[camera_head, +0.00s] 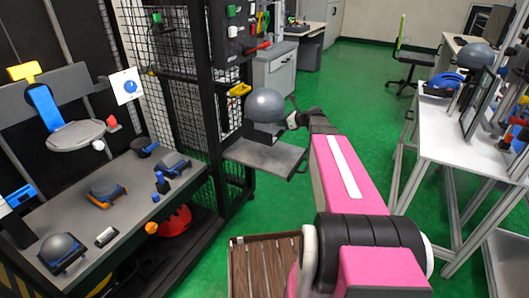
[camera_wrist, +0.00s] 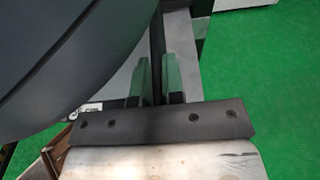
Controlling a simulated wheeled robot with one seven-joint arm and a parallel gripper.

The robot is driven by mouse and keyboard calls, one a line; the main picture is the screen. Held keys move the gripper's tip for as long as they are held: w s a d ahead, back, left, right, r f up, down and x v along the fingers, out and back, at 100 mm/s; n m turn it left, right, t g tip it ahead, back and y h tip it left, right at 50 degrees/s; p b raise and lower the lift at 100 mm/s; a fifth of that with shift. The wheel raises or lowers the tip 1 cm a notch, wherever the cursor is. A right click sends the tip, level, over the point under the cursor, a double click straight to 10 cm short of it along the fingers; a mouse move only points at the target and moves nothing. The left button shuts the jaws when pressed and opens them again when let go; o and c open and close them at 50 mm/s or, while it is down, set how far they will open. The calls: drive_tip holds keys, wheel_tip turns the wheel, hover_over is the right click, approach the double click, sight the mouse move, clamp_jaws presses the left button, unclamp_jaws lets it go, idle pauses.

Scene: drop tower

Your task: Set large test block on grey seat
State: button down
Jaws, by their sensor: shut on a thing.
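The large test block (camera_head: 265,106), a grey dome on a dark block-like base, is at the tower frame, over the flat grey seat (camera_head: 278,160). Its base looks at or just above the seat's back part; I cannot tell whether it touches. My gripper (camera_head: 293,120) reaches in from the right and is shut on the block's side. In the wrist view, my gripper's fingers (camera_wrist: 156,70) close on a thin dark upright part, and the block's dark curved dome (camera_wrist: 60,60) fills the upper left. The grip point is small and partly hidden in the head view.
The black mesh tower frame (camera_head: 203,100) stands close behind and left of the seat. A grey bench (camera_head: 130,215) at left holds several smaller domed blocks. A white table (camera_head: 450,145) with helmets and tools is at right. Green floor is free between.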

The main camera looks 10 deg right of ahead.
drive_tip(key=shift+w+d+f, duration=0.1)
drive_tip(key=shift+w+f, duration=0.2)
drive_tip(key=shift+w, duration=0.4)
hover_over(279, 147)
drive_tip(key=shift+d+f, duration=0.1)
drive_tip(key=shift+f, duration=4.7)
drive_tip(key=shift+f, duration=0.2)
drive_tip(key=c, duration=1.2)
unclamp_jaws()
